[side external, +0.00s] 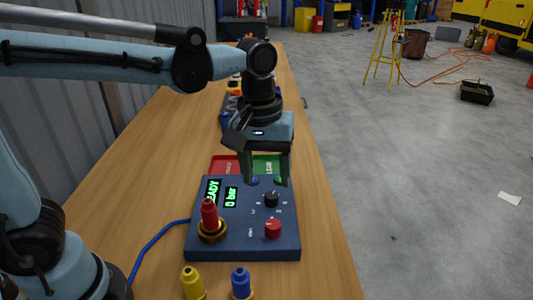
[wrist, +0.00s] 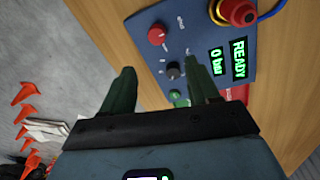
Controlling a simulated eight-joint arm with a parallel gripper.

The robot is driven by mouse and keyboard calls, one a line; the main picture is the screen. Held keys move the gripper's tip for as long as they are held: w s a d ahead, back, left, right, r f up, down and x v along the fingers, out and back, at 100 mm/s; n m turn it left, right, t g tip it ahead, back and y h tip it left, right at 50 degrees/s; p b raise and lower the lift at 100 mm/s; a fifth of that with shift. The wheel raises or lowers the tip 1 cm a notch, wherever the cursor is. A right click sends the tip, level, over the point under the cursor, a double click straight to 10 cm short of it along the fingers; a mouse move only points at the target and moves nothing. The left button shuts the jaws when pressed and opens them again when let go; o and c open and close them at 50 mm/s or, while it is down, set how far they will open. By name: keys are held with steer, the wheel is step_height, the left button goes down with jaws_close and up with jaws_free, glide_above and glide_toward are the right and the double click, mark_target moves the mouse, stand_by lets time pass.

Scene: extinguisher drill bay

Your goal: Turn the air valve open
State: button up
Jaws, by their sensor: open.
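A blue control box (side external: 215,245) sits on the wooden table, with displays reading READY and 0 bar. It carries a red knob (side external: 273,229) and a black knob (side external: 271,199); their labels are too small to read, so I cannot tell which is the air valve. Both the red knob (wrist: 157,34) and the black knob (wrist: 174,70) show in the wrist view. My gripper (side external: 266,183) is open and empty, pointing down above the back part of the box, behind the black knob. In the wrist view, a finger partly covers the panel near a green button (wrist: 178,97).
A red fitting (side external: 209,214) stands in a brass socket on the box's left. Yellow (side external: 192,282) and blue (side external: 241,282) fittings stand in front. Red (side external: 222,165) and green (side external: 268,162) trays lie behind. A blue hose (side external: 150,245) runs left; the table's right strip is clear.

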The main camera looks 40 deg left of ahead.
mark_target(273, 224)
steer(key=f, duration=0.4)
steer(key=d+f, duration=0.1)
steer(key=f, duration=0.7)
steer(key=shift+w+d, duration=0.15)
steer(key=shift+w, duration=0.1)
steer(key=c, duration=1)
steer(key=shift+c, duration=0.2)
